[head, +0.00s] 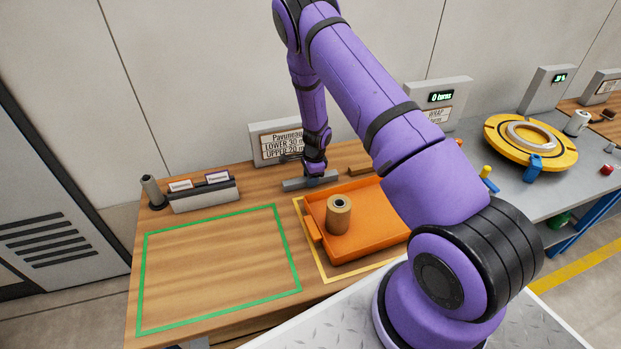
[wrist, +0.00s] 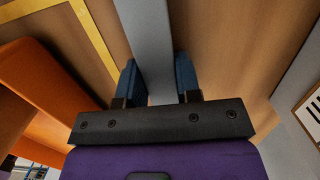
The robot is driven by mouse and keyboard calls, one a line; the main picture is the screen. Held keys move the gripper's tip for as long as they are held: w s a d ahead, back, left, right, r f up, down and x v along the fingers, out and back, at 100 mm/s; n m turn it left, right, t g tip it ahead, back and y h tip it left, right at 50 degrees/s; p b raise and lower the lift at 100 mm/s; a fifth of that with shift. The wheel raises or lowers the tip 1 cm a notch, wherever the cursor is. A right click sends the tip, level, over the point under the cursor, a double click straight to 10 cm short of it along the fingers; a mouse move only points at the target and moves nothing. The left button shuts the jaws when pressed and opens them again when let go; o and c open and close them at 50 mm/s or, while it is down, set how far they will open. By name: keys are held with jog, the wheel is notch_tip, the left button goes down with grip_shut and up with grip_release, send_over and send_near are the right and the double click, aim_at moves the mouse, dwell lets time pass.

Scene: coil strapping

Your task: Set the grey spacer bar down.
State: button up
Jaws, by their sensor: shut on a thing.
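The grey spacer bar (head: 309,182) is at the back of the wooden table in the head view, just behind the orange tray. In the wrist view the bar (wrist: 150,40) runs between the two blue fingers of my gripper (wrist: 160,82). My gripper (head: 315,174) is shut on the bar from above in the head view. The bar is level and close to the tabletop; I cannot tell whether it touches it.
The orange tray (head: 365,238) holds an upright brown roll (head: 339,214) and sits inside a yellow outline. A sign (head: 275,143) stands behind the bar. A green outlined area (head: 215,268) at the left is clear. A grey label holder (head: 204,194) stands behind it.

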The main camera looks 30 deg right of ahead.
jog(key=o, duration=1)
